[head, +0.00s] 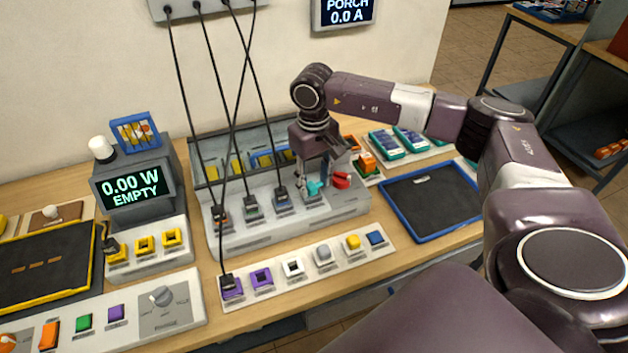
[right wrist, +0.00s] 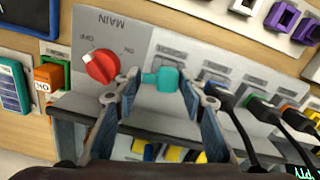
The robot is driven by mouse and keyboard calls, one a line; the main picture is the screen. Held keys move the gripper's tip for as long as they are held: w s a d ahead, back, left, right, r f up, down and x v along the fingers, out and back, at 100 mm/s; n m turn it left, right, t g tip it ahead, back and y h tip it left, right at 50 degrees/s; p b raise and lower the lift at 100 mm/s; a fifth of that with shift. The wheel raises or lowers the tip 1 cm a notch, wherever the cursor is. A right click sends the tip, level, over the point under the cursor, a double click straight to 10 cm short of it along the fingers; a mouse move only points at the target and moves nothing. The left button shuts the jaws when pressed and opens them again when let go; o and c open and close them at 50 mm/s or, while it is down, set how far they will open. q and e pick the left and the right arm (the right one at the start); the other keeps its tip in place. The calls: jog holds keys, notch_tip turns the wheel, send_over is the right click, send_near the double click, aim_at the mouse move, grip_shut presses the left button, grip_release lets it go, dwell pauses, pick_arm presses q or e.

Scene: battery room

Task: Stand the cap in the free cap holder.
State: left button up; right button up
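A small teal cap (head: 314,187) sits at the right end of the grey sloped panel, over its rightmost slot. I cannot tell which fixture is the free cap holder. My left gripper is not in view.
A red MAIN knob (head: 341,180) stands close beside the right gripper. Black cables with plugs (head: 280,194) hang into the panel's other slots. A strip of coloured sockets (head: 293,267) lies in front. A blue-rimmed dark tray (head: 432,203) at right is nearly empty.

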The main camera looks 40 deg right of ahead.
aim_at(313, 183)
jog(key=shift+o, duration=1.1)
jog(key=shift+r, duration=0.1)
jog(key=shift+r, duration=0.35)
notch_tip(313, 183, up, 12)
jog(key=b, duration=0.3)
jog(key=shift+f, duration=0.15)
